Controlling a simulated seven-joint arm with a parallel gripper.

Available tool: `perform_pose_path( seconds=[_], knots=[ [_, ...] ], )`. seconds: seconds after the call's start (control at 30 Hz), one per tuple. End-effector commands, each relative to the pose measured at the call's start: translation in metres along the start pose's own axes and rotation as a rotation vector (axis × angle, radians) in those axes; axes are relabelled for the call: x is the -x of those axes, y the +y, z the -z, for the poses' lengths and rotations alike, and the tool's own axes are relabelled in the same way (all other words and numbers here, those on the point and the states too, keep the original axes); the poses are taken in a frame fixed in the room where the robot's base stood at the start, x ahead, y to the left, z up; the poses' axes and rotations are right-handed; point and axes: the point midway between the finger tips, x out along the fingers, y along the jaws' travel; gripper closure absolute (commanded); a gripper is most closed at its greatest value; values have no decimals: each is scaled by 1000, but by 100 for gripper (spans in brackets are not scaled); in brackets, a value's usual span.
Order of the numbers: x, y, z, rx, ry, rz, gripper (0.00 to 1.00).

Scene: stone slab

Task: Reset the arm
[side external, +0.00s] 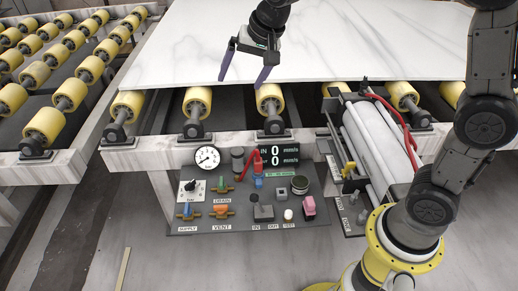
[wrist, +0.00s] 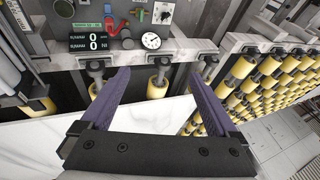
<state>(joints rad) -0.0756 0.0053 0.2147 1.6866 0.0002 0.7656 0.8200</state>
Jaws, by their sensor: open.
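My gripper (side external: 246,68) is open and empty, with its two purple-grey fingers spread apart. It hangs over the front edge of the white stone slab (side external: 330,45), above the yellow rollers. In the wrist view the gripper (wrist: 162,85) has its fingers spread, with the slab (wrist: 155,118) below and nothing between them. A control panel (side external: 248,218) with a round gauge, a digital display reading 0 and 0, and several knobs and levers stands below the slab's front edge. The panel also shows at the top of the wrist view (wrist: 125,18).
Yellow rollers (side external: 270,100) line the conveyor under the slab. More roller rows (side external: 45,122) stand at the left. White cylinders with a red hose (side external: 383,135) sit right of the panel, near my arm. The floor at the lower left is mostly clear.

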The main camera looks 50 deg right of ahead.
Motion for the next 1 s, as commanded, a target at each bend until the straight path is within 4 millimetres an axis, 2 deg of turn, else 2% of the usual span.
perform_pose_path(
  seconds=[0.03, 0.2, 0.3, 0.4, 0.57, 0.73, 0.8, 1.0],
  knots=[
    [26, 11, -5, 23, 23, 18, 5],
    [88, 53, -34, 126, 79, 50, 5],
    [114, 82, -57, 200, 109, 60, 5],
    [131, 113, -83, 283, 130, 61, 5],
    [137, 159, -127, 433, 140, 45, 5],
    [118, 197, -166, 611, 75, -3, 5],
    [111, 205, -174, 673, 40, -21, 5],
    [111, 205, -174, 755, 34, -25, 5]
  ],
)
